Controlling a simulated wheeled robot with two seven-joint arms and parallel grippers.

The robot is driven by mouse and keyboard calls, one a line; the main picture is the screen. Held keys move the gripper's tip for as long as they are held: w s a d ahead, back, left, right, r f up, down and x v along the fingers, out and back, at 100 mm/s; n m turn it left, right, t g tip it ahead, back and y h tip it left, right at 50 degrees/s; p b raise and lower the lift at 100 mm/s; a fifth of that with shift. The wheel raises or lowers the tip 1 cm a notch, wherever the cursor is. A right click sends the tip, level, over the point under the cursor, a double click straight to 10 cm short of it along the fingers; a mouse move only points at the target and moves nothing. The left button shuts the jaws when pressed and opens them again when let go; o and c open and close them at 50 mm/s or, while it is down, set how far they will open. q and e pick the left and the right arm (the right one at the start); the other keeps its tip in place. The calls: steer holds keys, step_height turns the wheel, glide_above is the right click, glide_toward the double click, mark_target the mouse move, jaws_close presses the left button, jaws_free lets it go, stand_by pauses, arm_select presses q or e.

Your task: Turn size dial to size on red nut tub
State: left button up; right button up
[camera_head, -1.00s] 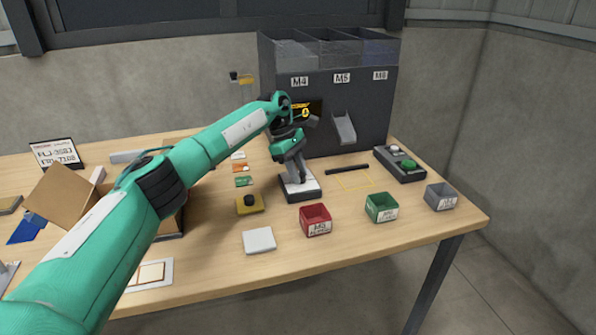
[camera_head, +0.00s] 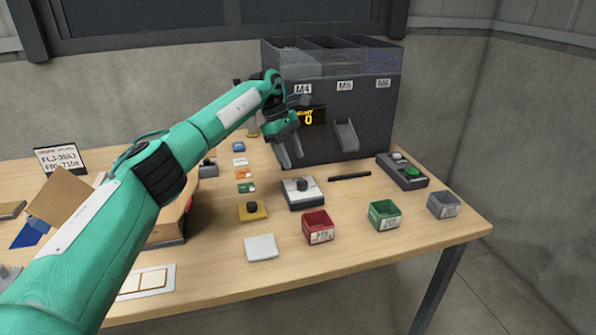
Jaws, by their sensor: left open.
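A grey box with a white top and a black knob (camera_head: 302,185) stands in the middle of the table; it looks like the size dial. Its knob's pointer direction is too small to read. My left gripper (camera_head: 292,162) is open and empty, with its fingers pointing down, above and behind the knob and apart from it. The red nut tub (camera_head: 317,228) stands in front of the dial; its label seems to read M5, but the print is small. My right gripper is not in view.
A dark feeder (camera_head: 350,125) with bins marked M4, M5 and M6 stands behind. A yellow box with a black knob (camera_head: 252,209) is left of the dial. A green tub (camera_head: 384,214), a grey tub (camera_head: 443,205) and a green-button box (camera_head: 403,171) are to the right.

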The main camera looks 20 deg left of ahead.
arm_select(q)
steer(key=v, duration=0.6)
steer(key=shift+r, duration=0.2)
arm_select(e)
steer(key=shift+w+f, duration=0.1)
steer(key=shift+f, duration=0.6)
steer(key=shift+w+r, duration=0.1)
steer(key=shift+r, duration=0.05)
